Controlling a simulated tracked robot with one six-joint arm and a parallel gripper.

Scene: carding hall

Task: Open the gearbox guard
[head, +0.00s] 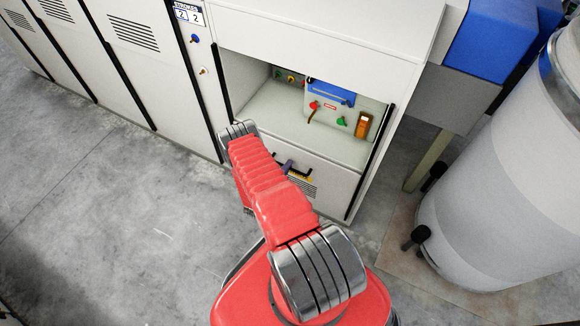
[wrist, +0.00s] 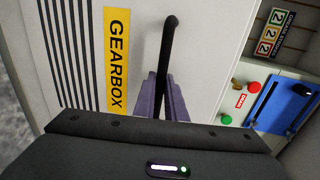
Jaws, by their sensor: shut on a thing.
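The gearbox guard (head: 333,192) is a pale panel low on the machine front, below an open recess. It looks closed; a small gap would be hard to see. In the wrist view the guard (wrist: 208,42) has dark vent slots and a yellow GEARBOX label (wrist: 117,62). Its black bar handle (wrist: 168,42) stands out from the panel. My gripper (wrist: 162,97) has purple fingers, one on each side of the handle, shut on it. In the head view my gripper (head: 287,166) is at the handle, partly hidden by my red arm.
The recess above holds a control panel with a blue strip (head: 335,94), a red knob, green buttons and an orange item (head: 363,124). A large pale drum (head: 500,190) stands at right. Grey cabinets (head: 135,50) line the left. The floor at left is clear.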

